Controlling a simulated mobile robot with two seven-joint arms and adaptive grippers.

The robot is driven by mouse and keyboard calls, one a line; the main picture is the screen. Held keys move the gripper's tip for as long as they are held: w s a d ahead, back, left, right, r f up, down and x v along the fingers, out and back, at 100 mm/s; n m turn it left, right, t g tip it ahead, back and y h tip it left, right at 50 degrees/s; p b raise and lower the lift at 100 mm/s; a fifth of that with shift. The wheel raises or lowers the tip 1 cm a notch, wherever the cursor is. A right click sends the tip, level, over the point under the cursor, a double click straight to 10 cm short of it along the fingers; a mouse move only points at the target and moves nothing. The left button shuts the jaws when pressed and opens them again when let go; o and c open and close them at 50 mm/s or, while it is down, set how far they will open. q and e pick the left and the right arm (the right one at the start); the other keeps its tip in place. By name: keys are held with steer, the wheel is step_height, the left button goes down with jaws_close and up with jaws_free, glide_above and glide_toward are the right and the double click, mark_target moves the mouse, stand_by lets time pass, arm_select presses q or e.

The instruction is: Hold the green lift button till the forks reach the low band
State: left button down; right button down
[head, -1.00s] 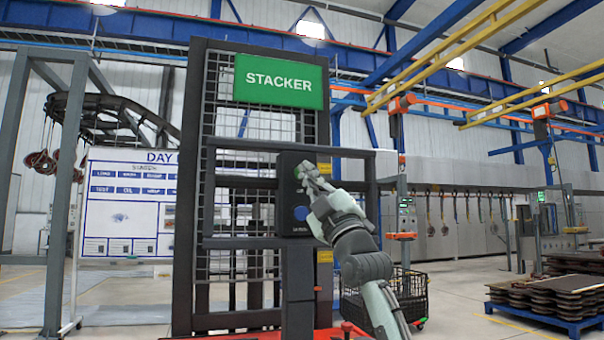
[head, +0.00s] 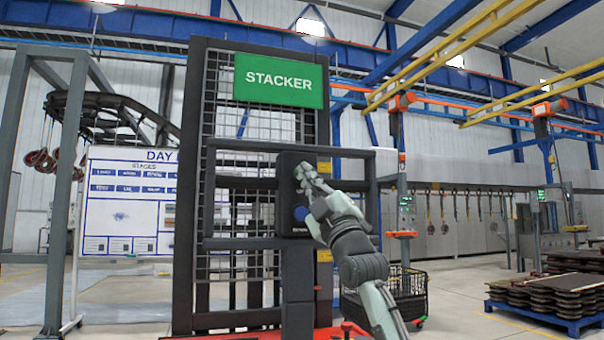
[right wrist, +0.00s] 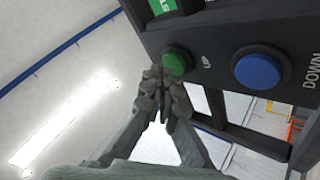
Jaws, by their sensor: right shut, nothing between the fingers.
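The green lift button (right wrist: 177,62), marked UP, sits on a dark control box (head: 292,232) on the stacker's frame. A blue button (right wrist: 258,70), marked DOWN, is beside it and also shows in the head view (head: 301,213). My right gripper (right wrist: 164,80) is shut and empty. Its fingertips are at the edge of the green button in the right wrist view; I cannot tell whether they press it. In the head view my right gripper (head: 304,172) largely hides the green button. I cannot make out the forks or the low band clearly. My left gripper is out of view.
The stacker's mesh mast (head: 190,120) carries a green STACKER sign (head: 280,80). A horizontal bar frame (head: 345,154) surrounds the control box. A black wire cart (head: 408,285) stands right of my arm. A blue pallet (head: 545,316) with stacked parts is farther right.

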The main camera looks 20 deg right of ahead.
steer(key=shift+w+p, duration=0.3)
steer(key=shift+w, duration=0.15)
stand_by(0.3)
steer(key=shift+s, duration=0.15)
stand_by(1.5)
steer(key=shift+s, duration=0.7)
steer(key=shift+s+d+b, duration=0.1)
steer(key=shift+s+b, duration=0.3)
steer(key=shift+s, duration=2.1)
steer(key=shift+f, duration=0.1)
